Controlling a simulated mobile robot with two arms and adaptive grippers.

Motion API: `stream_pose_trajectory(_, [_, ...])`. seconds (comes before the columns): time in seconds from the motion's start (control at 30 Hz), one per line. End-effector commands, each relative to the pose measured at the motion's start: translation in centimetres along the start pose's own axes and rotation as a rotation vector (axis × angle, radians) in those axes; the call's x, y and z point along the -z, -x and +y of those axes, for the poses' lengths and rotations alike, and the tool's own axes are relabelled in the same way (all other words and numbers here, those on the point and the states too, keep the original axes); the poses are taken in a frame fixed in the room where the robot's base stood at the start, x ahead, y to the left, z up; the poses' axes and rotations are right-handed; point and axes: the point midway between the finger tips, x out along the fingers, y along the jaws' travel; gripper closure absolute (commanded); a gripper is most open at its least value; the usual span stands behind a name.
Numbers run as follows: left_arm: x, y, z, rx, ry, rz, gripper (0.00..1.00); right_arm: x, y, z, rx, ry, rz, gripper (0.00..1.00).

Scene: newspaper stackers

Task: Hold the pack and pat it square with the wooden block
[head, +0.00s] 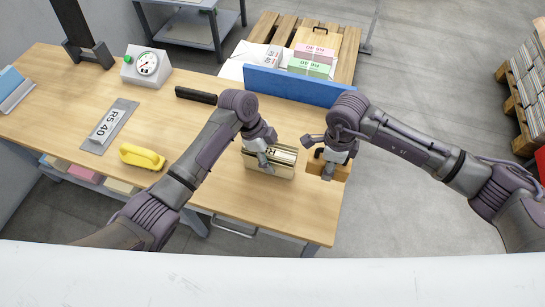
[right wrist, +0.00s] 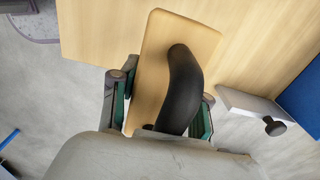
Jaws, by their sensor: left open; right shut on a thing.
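The pack (head: 284,168), a cream-coloured bundle with dark lettering, sits near the front right of the wooden table. My left gripper (head: 266,166) is open at the top of the pack; I cannot tell if its fingers touch it. The wooden block (head: 342,172) is just right of the pack, near the table's right edge, with a small gap between them. My right gripper (head: 327,170) is shut on the block's black handle. In the right wrist view the block (right wrist: 165,45) is a tan board with a curved black handle (right wrist: 182,85) between my fingers.
A blue board (head: 298,87) stands along the table's back right edge. A pallet with pink and green packs (head: 309,68) is behind.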

Motion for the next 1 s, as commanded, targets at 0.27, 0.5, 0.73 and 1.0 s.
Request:
stream_pose_trajectory(0.27, [-0.1,5.4,-0.1,0.006,-0.002,-0.002,0.40,0.0,0.1,0.0,0.001,0.000,-0.001,0.99])
stream_pose_trajectory(0.5, [-0.1,9.8,-0.1,0.003,-0.001,-0.002,0.40,0.0,0.1,0.0,0.001,0.000,-0.001,0.99])
stream_pose_trajectory(0.73, [0.0,11.5,-0.1,0.002,-0.001,-0.001,0.40,0.0,0.1,0.0,0.001,0.000,-0.001,0.99])
stream_pose_trajectory(1.0, [0.0,11.5,-0.1,0.001,0.000,0.000,0.40,0.0,0.1,0.0,0.001,0.000,-0.001,0.99])
